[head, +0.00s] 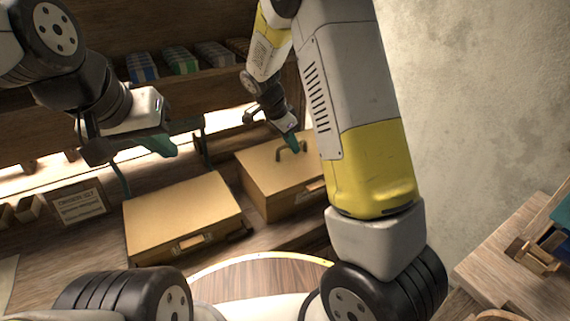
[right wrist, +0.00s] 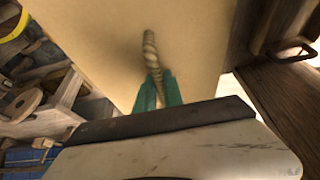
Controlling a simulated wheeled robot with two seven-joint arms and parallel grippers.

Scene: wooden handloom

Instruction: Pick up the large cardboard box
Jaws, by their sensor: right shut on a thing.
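Two tan cardboard boxes stand side by side on the wooden bench; which one counts as the large one is not certain. The right box (head: 265,178) is taller, with a handle (head: 291,146) on its lid. My right gripper (head: 292,141) is at that handle. In the right wrist view its green fingers (right wrist: 158,90) are shut on the rope-like handle (right wrist: 150,52), with the tan lid (right wrist: 195,45) behind. The left box (head: 180,212) is wide and low, with a label on its front. My left gripper (head: 155,170) is open and empty above and behind the left box.
A small sign (head: 80,205) stands left of the boxes. A shelf (head: 190,80) with coloured stacks runs above and behind. A round wooden top (head: 262,278) lies in front. Another wooden table (head: 510,235) is at the right, by a bare wall.

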